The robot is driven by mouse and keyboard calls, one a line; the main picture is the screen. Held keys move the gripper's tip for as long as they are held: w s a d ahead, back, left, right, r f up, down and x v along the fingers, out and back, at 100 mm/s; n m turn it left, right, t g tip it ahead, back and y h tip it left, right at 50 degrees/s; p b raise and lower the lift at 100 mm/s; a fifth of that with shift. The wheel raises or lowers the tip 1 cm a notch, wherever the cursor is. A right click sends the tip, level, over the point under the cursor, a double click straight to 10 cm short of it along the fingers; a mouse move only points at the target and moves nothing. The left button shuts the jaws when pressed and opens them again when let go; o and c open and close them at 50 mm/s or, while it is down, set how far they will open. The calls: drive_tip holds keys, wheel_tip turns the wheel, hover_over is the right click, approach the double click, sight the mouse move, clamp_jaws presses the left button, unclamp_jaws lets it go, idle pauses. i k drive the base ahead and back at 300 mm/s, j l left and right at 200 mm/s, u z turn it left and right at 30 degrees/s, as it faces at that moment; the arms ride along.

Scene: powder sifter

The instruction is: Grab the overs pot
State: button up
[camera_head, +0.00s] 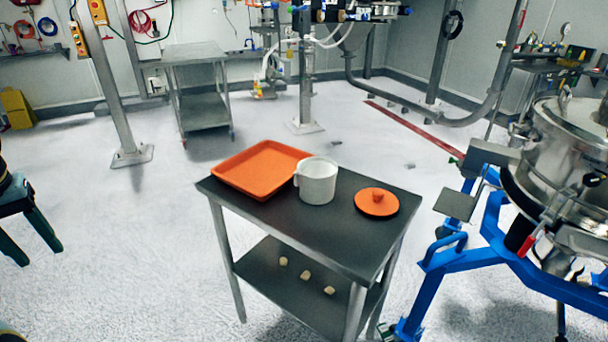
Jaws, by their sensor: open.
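A white pot (317,181), which I take to be the overs pot, stands upright and open-topped on a dark-topped metal table (330,233). Its handle is on its left side, close to the right corner of an orange tray (238,186); I cannot tell whether they touch. An orange round lid (377,203) with a knob lies flat to the right of the pot, apart from it. The inside bottom of the pot is hidden. My gripper is not in view.
Three small pale pieces (305,275) lie on the table's lower shelf. A steel sifter (565,140) on a blue frame (462,262) stands close on the right. A steel cart (198,85) is behind.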

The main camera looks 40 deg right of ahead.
sight(317, 181)
drive_tip(key=i+l+z, duration=0.25)
drive_tip(key=i, duration=0.25)
drive_tip(key=i+z, duration=0.2)
drive_tip(key=i, duration=0.25)
drive_tip(key=z, duration=1.1)
